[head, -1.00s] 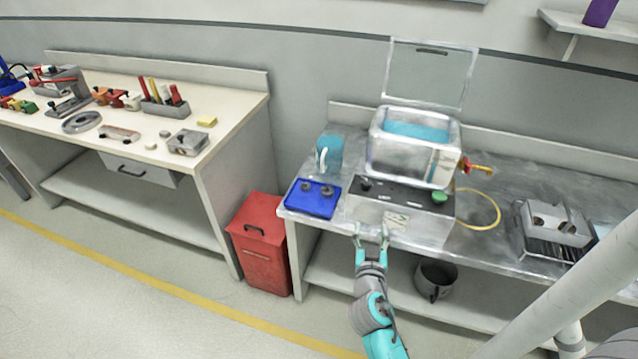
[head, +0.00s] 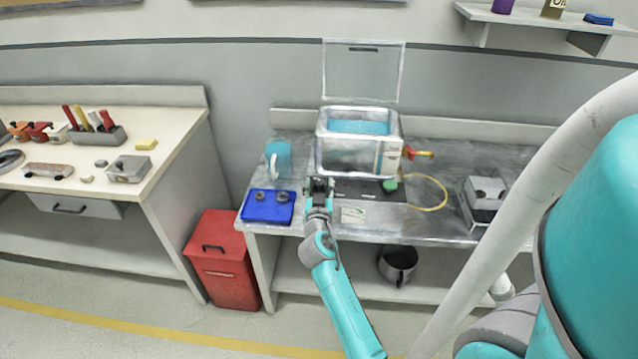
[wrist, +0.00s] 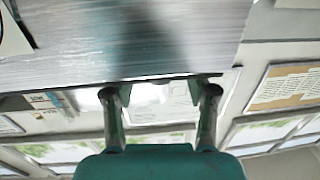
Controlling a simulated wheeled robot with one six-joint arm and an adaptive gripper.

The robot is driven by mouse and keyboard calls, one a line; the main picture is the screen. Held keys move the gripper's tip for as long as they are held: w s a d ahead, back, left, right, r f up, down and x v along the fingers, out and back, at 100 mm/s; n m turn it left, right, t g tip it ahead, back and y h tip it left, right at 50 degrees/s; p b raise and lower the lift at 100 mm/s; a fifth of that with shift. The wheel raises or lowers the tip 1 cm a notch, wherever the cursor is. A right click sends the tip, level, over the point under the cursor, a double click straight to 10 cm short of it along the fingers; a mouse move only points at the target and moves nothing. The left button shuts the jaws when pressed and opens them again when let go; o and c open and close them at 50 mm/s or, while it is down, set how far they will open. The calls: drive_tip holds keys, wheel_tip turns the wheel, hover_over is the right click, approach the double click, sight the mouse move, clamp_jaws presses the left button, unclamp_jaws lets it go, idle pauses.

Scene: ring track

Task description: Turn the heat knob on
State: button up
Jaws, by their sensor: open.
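The metal bath (head: 335,153), with blue liquid (head: 358,127) in it and its lid up, stands on a base with a dark top panel (head: 356,190). A green knob (head: 390,185) sits at the panel's right end. A dark knob seen earlier at the left end is now hidden behind my gripper. I cannot read which knob is the heat one. My gripper (head: 319,182) is at the panel's left end, in front of the bath. In the wrist view my gripper (wrist: 160,92) has its fingers apart with nothing between them, close to a brushed metal face (wrist: 120,40).
A yellow hose (head: 441,193) and a metal block (head: 484,190) are to the right. A red bin (head: 222,270) stands on the floor by the bench (head: 400,226).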

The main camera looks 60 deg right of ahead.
drive_tip(key=shift+w+d, duration=0.3)
drive_tip(key=shift+d, duration=0.3)
clamp_jaws()
